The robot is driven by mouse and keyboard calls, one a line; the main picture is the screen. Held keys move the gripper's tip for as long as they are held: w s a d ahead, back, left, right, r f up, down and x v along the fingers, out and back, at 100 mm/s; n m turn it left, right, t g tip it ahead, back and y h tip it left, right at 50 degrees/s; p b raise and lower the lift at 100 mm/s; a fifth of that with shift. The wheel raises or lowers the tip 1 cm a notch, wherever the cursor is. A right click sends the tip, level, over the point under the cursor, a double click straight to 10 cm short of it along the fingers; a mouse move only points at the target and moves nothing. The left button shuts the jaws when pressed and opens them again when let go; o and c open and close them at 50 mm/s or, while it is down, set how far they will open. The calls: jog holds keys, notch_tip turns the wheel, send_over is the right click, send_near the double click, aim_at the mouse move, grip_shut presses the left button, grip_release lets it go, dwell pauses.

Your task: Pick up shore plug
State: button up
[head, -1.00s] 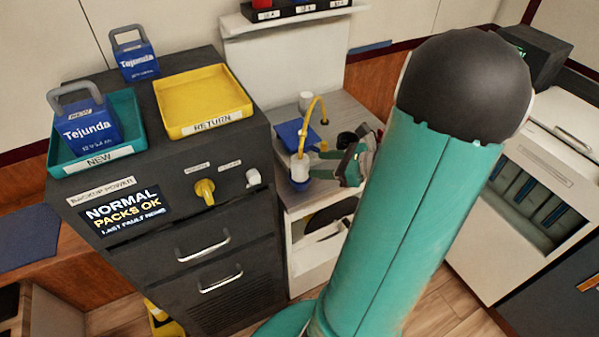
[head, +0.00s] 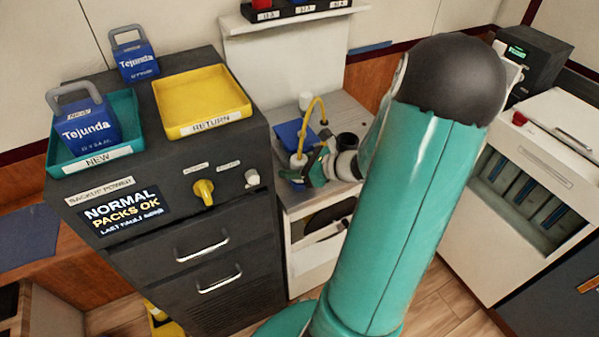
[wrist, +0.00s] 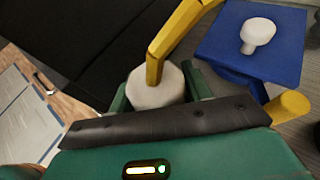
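The shore plug, a pale white body with a yellow cable, shows in the head view (head: 298,160), largely screened by my gripper (head: 308,172). In the wrist view the plug (wrist: 155,88) sits between the two green fingers of my gripper (wrist: 158,92), with the thick yellow cable (wrist: 172,40) rising from its top. The fingers stand apart, one on each side and very close to the plug. I cannot tell whether they press on it. The plug's lower part is hidden by the dark palm edge.
A blue plate (wrist: 240,62) with a white knob lies beside the plug. A dark cup-like thing (head: 347,142) stands to its right. The dark cabinet (head: 225,165) rises close on the left, carrying a yellow return tray (head: 170,130) and a teal tray (head: 130,150).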

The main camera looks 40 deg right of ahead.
jog(key=c, duration=0.8)
jog(key=shift+r, duration=0.1)
